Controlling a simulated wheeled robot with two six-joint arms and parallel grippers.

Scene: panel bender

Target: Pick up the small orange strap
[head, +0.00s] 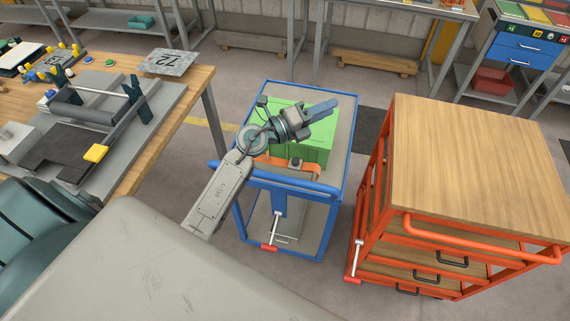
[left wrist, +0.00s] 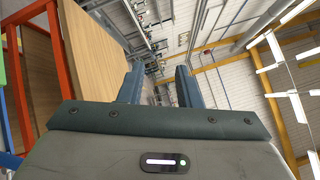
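An orange piece (head: 308,171), probably the strap, lies on the blue cart in front of a green box (head: 318,148). A small dark part sits on it, and I cannot make out its full shape. My left gripper (head: 325,107) is above the green box and points to the right in the head view, apart from the orange piece. In the left wrist view my left gripper (left wrist: 158,75) has its two fingers apart with nothing between them. The orange piece does not show in that view. My right gripper is not in view.
The blue cart (head: 342,187) has a raised handle at its near side. An orange cart (head: 480,150) with a bare wooden top stands to its right. A wooden workbench (head: 200,84) with a grey fixture is at left. A dark floor mat lies between the carts.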

